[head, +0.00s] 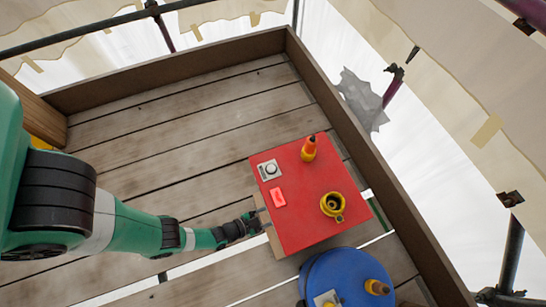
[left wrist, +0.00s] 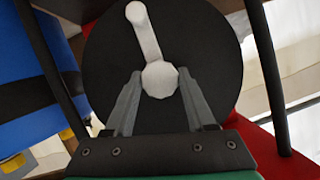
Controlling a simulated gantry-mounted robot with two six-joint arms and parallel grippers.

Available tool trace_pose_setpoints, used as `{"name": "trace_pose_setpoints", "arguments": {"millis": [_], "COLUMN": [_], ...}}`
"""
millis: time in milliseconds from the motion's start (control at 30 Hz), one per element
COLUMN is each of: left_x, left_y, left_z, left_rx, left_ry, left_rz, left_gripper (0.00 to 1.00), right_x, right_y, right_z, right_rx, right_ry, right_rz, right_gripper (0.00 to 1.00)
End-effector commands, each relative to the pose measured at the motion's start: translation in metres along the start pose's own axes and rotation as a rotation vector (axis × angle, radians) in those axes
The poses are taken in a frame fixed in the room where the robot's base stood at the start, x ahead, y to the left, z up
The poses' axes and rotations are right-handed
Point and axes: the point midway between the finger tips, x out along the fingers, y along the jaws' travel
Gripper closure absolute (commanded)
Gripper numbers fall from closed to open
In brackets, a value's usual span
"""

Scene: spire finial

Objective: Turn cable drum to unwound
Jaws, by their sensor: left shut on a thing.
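In the left wrist view a black disc (left wrist: 100,50), which looks like the cable drum's face, fills the middle. A pale grey crank with a hub (left wrist: 159,78) is at its centre, and its arm (left wrist: 143,30) points up and slightly left to a rounded knob. My left gripper (left wrist: 160,85) has its two fingers closed on either side of the hub. In the head view my left gripper (head: 256,218) is at the left side of the red-topped stand (head: 300,232); the drum is hidden there. My right gripper is in neither view.
On the red top are an orange cone-like piece (head: 309,149), a grey plate with a round knob (head: 269,169), a bright red block (head: 278,197) and a yellow ring-shaped fitting (head: 333,206). A blue round-topped object (head: 345,270) stands close in front. Planks (head: 170,135) lie clear behind.

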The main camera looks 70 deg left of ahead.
Motion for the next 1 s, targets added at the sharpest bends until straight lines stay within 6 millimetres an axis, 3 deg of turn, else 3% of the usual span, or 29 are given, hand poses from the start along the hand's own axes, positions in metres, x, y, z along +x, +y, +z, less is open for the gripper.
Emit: {"name": "trace_pose_setpoints", "arguments": {"millis": [433,1000], "left_x": [0.0008,0.0009], "left_y": [0.0017,0.0013], "left_z": [-0.0022,-0.0038], "left_rx": [0.194,0.238], "left_ry": [0.005,0.009], "left_rz": [-0.077,-0.099], "left_gripper": [1.0,1.0], "right_x": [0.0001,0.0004], "right_y": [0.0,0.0], "right_z": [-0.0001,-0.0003], "right_rx": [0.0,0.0], "right_ry": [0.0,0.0], "right_rz": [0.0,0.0], "right_gripper": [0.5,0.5]}}
